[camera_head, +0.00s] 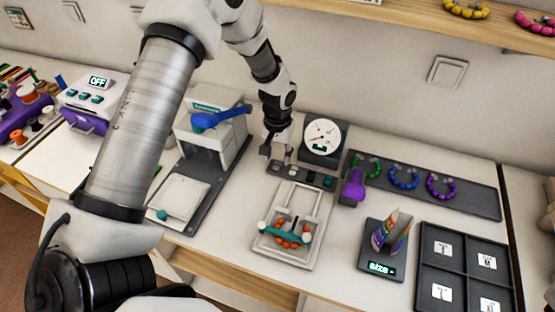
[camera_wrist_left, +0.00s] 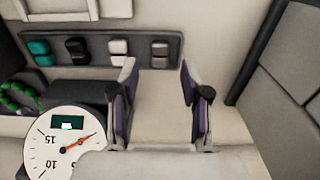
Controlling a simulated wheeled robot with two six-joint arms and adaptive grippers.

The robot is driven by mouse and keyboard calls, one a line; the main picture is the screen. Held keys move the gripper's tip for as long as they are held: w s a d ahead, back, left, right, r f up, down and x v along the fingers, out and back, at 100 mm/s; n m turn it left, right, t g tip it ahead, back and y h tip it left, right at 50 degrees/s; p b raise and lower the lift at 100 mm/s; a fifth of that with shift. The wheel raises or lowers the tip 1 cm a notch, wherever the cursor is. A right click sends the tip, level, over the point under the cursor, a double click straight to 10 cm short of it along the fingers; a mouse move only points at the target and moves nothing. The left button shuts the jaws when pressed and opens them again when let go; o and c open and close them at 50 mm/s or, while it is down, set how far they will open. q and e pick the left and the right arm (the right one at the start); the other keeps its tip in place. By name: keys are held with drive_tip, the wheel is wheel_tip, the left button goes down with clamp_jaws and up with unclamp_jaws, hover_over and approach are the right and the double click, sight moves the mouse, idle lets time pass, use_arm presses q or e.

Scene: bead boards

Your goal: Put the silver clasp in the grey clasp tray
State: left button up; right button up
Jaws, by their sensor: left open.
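The grey clasp tray (camera_head: 284,174) is a long dark strip on the table, below the dial gauge. In the left wrist view the tray (camera_wrist_left: 100,62) holds a teal, a black, a white and a grey clasp in a row. The grey one at the right end looks like the silver clasp (camera_wrist_left: 160,48); it lies on the tray. My left gripper (camera_head: 271,153) hangs over the tray's left end. In the wrist view its fingers (camera_wrist_left: 158,68) are apart with nothing between them, pointing towards the silver clasp. My right gripper is not in view.
The dial gauge (camera_head: 322,135) stands close behind the tray, and a press-like machine (camera_head: 213,135) is to the left. A board with orange beads (camera_head: 290,258) lies in front. Right are bead bracelets (camera_head: 403,178), a size display (camera_head: 381,267) and a black compartment tray (camera_head: 463,267).

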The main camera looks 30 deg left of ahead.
sight(278, 165)
use_arm(q)
wheel_tip(278, 165, up, 10)
drive_tip(key=b, duration=0.1)
drive_tip(key=shift+f, duration=0.15)
